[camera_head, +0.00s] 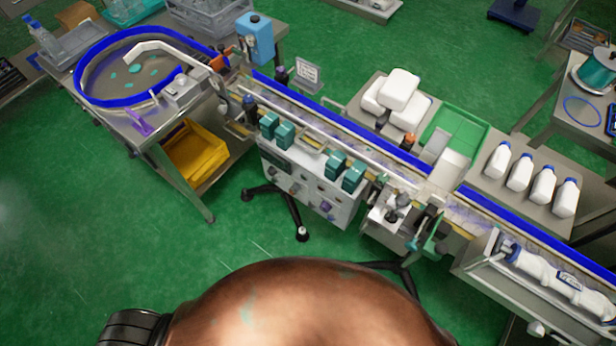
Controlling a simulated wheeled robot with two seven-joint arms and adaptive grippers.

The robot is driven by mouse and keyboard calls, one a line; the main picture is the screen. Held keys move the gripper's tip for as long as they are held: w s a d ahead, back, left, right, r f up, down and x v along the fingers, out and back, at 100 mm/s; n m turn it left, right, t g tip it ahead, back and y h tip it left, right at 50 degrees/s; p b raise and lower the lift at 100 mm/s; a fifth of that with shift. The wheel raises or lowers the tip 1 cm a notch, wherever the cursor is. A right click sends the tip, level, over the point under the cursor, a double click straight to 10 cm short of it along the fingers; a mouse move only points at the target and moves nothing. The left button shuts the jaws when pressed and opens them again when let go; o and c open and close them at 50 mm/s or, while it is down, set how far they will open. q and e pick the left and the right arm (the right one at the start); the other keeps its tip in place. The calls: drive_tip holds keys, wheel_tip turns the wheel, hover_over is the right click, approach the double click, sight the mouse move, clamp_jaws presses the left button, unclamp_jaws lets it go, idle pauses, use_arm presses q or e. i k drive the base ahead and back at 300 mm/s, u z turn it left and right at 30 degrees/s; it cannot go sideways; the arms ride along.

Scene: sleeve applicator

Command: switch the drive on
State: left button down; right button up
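A pale control box (313,196) hangs at the front of the conveyor (345,128), near the middle of the view. Its front face carries small knobs or switches, a dark panel at the left and a purple part at the right. They are too small to tell which one is the drive switch or how it is set. Several teal blocks (284,134) stand along the conveyor edge above the box. Neither of my grippers is in view.
A round blue-rimmed table (104,100) stands at the left, with a yellow bin (196,152) below. White bottles (542,184) stand on a side table at the right. A black-footed stand (302,232) is under the box. Green floor lies open in front.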

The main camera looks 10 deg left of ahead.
sight(325, 207)
drive_tip(key=z, duration=3)
drive_tip(key=k, duration=1.8)
drive_tip(key=u, duration=1.95)
